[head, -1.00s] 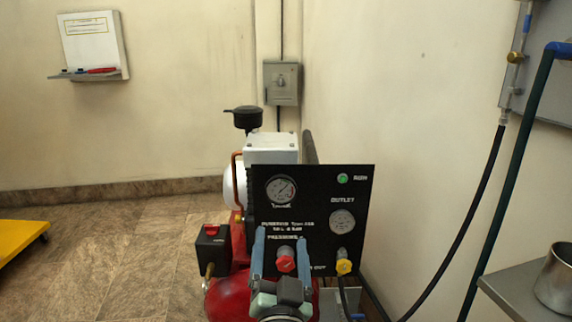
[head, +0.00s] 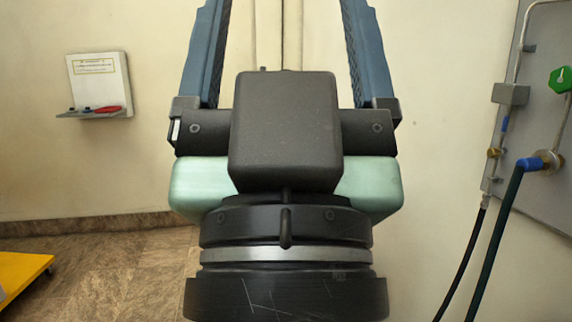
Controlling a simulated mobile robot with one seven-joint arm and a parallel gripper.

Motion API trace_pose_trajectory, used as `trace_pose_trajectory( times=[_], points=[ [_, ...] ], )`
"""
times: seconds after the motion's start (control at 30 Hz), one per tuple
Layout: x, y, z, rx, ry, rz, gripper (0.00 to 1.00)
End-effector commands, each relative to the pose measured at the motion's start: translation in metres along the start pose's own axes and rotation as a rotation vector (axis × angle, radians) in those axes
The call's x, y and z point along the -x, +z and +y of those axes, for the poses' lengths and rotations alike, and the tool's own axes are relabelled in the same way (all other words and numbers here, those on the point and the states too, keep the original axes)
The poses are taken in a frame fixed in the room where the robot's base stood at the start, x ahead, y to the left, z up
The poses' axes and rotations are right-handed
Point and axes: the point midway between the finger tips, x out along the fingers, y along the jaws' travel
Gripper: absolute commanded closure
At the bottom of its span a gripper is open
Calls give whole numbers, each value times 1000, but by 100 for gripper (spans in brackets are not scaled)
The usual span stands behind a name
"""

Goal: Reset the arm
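My gripper (head: 285,25) fills the middle of the head view, close to the camera and raised upright. Its two blue fingers point up and stand wide apart, with only wall showing between them. The fingertips run out of the top of the picture. The black and pale green gripper body and dark wrist are below. The compressor with its black gauge panel does not show now; my gripper covers that middle area.
A wall board with a small pen shelf (head: 97,112) hangs at left. A yellow platform (head: 22,270) stands on the floor at lower left. At right, a grey wall panel (head: 545,195) carries a green knob (head: 561,79) and a blue-ended hose (head: 495,250).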

Motion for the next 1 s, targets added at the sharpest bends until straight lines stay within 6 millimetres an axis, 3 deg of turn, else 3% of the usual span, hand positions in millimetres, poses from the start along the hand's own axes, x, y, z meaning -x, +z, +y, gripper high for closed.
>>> trace_pose_trajectory(
  times=[0.03,0.7,1.0],
  points=[
    [-24,-22,0,-1,0,0,17],
    [-169,-159,0,-3,-2,-1,17],
    [-200,-189,0,-3,-2,-1,17]
  ],
)
